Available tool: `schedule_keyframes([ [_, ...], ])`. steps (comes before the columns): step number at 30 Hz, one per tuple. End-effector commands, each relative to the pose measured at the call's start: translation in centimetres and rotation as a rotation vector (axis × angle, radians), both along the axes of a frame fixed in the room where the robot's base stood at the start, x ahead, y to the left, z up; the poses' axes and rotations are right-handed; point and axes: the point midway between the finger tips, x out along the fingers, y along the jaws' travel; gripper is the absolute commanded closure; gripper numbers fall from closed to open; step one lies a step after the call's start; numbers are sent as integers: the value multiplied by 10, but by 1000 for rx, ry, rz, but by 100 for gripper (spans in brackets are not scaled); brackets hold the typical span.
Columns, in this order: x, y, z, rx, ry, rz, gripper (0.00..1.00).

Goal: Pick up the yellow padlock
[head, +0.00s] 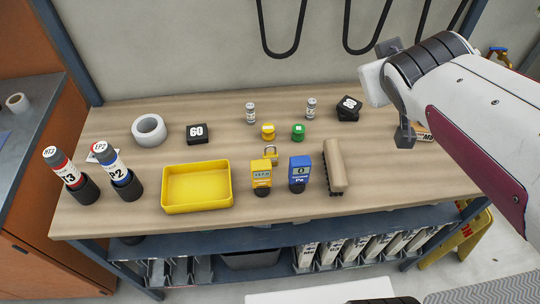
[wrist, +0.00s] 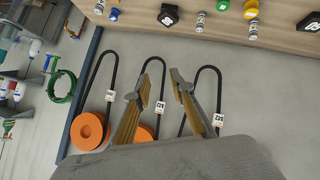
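The yellow padlock (head: 271,154) stands on the wooden workbench (head: 110,225), just behind a yellow meter and partly hidden by it. My gripper (head: 408,138) is at the right of the bench in the head view, well away from the padlock, and its fingers are mostly hidden behind the arm there. In the wrist view my gripper (wrist: 164,88) has its two fingers spread apart with nothing between them. It faces the wall and hanging black loops. I cannot make out the padlock surely in the wrist view.
A yellow meter (head: 262,178) and a blue meter (head: 299,174) stand close in front of the padlock. Yellow (head: 268,131) and green (head: 298,132) small items stand behind it. Bare wood lies between the tray and grey tape (head: 149,129).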

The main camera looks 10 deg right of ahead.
Motion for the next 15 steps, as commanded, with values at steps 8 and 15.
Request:
schedule_keyframes([
  [8,78,0,18,-123,-116,164,76],
  [15,133,21,15,-180,-181,357,76],
])
